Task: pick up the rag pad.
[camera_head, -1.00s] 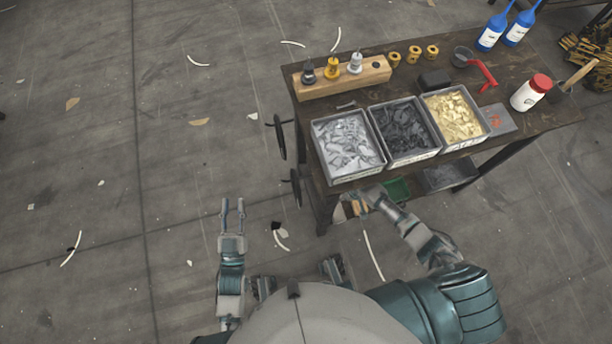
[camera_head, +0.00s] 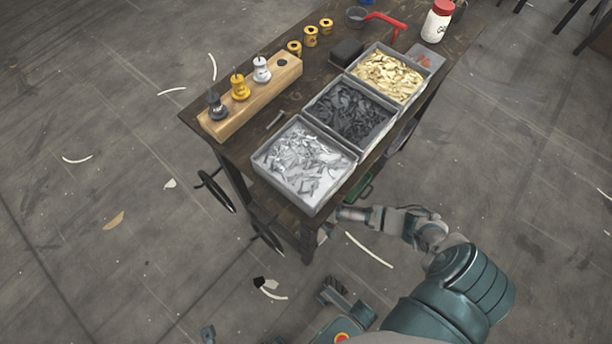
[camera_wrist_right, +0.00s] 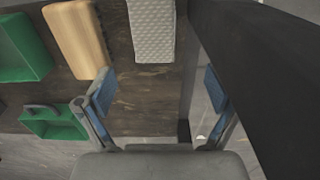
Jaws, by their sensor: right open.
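The rag pad is most likely the pale, quilted pad (camera_wrist_right: 153,28) at the top of the right wrist view. It lies on a dark wooden shelf (camera_wrist_right: 150,85), beside a tan wooden block (camera_wrist_right: 77,35). My right gripper (camera_wrist_right: 160,92) is open and empty, its blue-padded fingers spread on either side of the pad's line, with the pad beyond the fingertips. In the head view, my right arm reaches to the table's near side and its fingers are hidden under the edge. The pad is not visible there. My left gripper cannot be made out.
Green trays (camera_wrist_right: 58,125) sit left on the shelf. A dark table leg (camera_wrist_right: 245,70) stands close beside the right finger. Above, the workbench (camera_head: 245,160) holds bins of grey (camera_head: 302,165), black (camera_head: 350,113) and yellow parts (camera_head: 388,76).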

